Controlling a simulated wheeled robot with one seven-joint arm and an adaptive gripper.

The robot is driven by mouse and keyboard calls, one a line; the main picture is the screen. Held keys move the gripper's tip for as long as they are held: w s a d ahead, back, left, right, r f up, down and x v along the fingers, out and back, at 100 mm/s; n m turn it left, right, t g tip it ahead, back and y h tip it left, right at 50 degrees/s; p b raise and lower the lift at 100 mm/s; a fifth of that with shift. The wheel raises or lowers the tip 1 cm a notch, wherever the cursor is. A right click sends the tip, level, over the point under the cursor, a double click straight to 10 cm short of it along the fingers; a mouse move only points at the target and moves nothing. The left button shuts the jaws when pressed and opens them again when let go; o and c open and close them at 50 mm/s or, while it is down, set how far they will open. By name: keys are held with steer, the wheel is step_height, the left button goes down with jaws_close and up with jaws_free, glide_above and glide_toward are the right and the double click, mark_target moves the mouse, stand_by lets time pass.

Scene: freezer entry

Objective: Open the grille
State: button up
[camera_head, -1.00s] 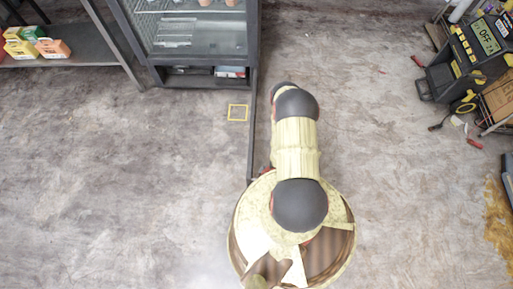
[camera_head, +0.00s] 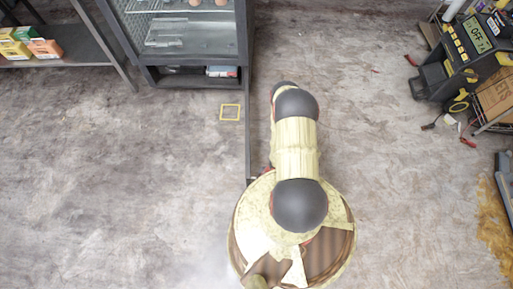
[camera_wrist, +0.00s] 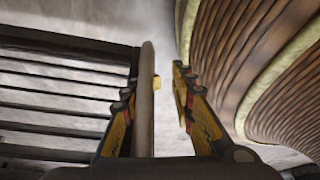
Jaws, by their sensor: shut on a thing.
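The grille (camera_wrist: 60,92) shows in the wrist view as dark parallel slats on the left. In the head view it appears as a thin dark edge (camera_head: 248,135), running from the right front corner of the dark cabinet (camera_head: 190,78) down to my arm. It stands swung out, roughly square to the cabinet front. My gripper (camera_wrist: 158,82) is shut on the grille's upright bar handle (camera_wrist: 147,105), which lies against the left finger in the wrist view. A gap shows between bar and right finger. In the head view my arm hides the gripper.
The cabinet front is uncovered, with shelves inside. A shelf (camera_head: 55,62) with small cartons (camera_head: 45,48) stands at the upper left. A dark device with a display (camera_head: 478,40) and a rack with a carton (camera_head: 497,98) stand at the right. The floor left of the grille is clear.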

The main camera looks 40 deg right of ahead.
steer(key=shift+s+a, duration=0.1)
steer(key=v, duration=1.2)
steer(key=shift+a, duration=0.2)
step_height(320, 180, up, 5)
steer(key=w+d+p, duration=0.1)
steer(key=d+p, duration=0.1)
steer(key=p, duration=0.1)
steer(key=shift+d+r, duration=0.25)
steer(key=shift+d, duration=0.1)
stand_by(0.4)
steer(key=w+d, duration=0.2)
steer(key=d, duration=0.6)
steer(key=shift+w, duration=0.15)
stand_by(0.7)
